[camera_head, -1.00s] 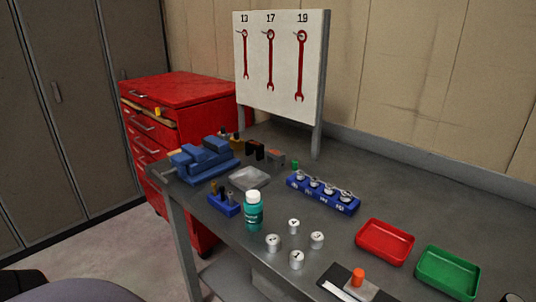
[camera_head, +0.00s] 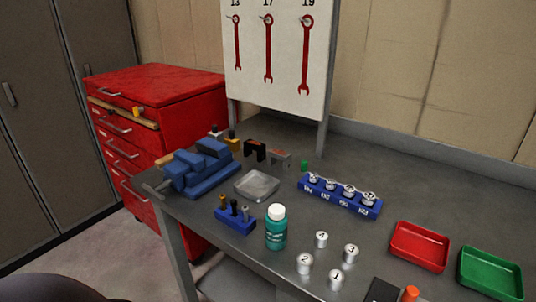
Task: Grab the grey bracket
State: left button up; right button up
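The grey bracket (camera_head: 281,157) stands toward the back of the dark workbench (camera_head: 400,205), in a row of small brackets. The black bracket (camera_head: 254,148) stands just left of it, and a yellow one (camera_head: 233,143) is further left. The grey bracket is small in this view and seems to stand upright. Neither of my grippers is in view.
The blue vise (camera_head: 200,170), metal dish (camera_head: 257,185), blue tool holder (camera_head: 236,220) and teal bottle (camera_head: 276,228) stand in front. A blue socket rack (camera_head: 340,196), numbered cylinders (camera_head: 305,264), red tray (camera_head: 419,245) and green tray (camera_head: 490,272) lie right. A red cabinet (camera_head: 165,90) stands behind.

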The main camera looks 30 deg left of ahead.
aim_at(275, 152)
jog(key=j+u, duration=0.35)
jog(key=j, duration=0.4)
jog(key=k+j, duration=0.1)
jog(key=j, duration=0.45)
jog(key=i+l+z, duration=0.35)
jog(key=k+j, duration=0.05)
jog(key=k, duration=0.05)
